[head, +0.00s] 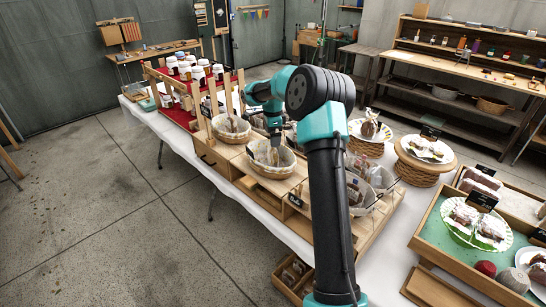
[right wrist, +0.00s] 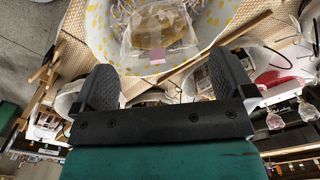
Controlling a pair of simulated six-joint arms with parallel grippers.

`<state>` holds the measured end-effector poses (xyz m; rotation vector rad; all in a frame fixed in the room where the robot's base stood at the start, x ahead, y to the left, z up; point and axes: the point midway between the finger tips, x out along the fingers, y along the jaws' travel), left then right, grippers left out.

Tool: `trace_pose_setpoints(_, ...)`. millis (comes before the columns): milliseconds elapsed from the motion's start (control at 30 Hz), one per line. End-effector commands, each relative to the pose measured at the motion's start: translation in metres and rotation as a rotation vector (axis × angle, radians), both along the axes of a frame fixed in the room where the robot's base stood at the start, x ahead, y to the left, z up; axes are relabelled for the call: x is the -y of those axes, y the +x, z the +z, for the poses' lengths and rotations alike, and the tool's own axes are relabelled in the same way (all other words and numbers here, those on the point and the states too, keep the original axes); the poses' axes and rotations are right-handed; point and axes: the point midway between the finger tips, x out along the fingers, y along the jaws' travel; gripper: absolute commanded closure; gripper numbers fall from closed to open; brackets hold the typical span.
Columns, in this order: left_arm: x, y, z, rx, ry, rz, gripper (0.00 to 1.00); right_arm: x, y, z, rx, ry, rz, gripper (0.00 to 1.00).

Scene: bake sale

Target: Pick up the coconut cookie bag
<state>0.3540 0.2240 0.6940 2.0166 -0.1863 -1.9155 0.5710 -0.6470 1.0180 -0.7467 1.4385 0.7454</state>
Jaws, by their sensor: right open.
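A clear bag with tan contents and a small pink tag (right wrist: 155,35) lies in a basket lined with yellow-dotted white cloth (right wrist: 100,22) in the right wrist view. No label naming it coconut can be read. My right gripper (right wrist: 166,82) is open and empty, its two fingers spread below the bag in that view and apart from it. In the head view my right gripper (head: 274,139) points down over the front round basket (head: 272,171) on the wooden stand; its fingertips are small and partly hidden. My left gripper is not in view.
Another basket with a bag (head: 232,128) stands just behind. Wooden posts (head: 229,97) and a red-topped shelf of jars (head: 183,113) are beyond. Bagged goods (head: 358,190) lie to the right, near a cake stand (head: 425,150). The floor at left is clear.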

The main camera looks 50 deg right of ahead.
Motion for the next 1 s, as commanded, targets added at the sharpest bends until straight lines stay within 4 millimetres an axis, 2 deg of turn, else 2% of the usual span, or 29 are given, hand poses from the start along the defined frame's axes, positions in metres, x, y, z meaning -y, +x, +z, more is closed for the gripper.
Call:
trace_pose_setpoints(300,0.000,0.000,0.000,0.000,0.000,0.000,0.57,-0.001,-0.004,-0.041,-0.003,0.002,0.000,0.00)
trace_pose_setpoints(400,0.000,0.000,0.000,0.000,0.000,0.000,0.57,0.000,-0.003,-0.048,-0.002,0.001,0.000,0.00)
trace_pose_setpoints(900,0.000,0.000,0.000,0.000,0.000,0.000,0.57,0.000,-0.003,-0.049,-0.001,0.001,0.000,0.00)
trace_pose_setpoints(1000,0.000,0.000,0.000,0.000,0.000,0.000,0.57,0.000,-0.003,-0.049,-0.001,0.001,0.000,0.09)
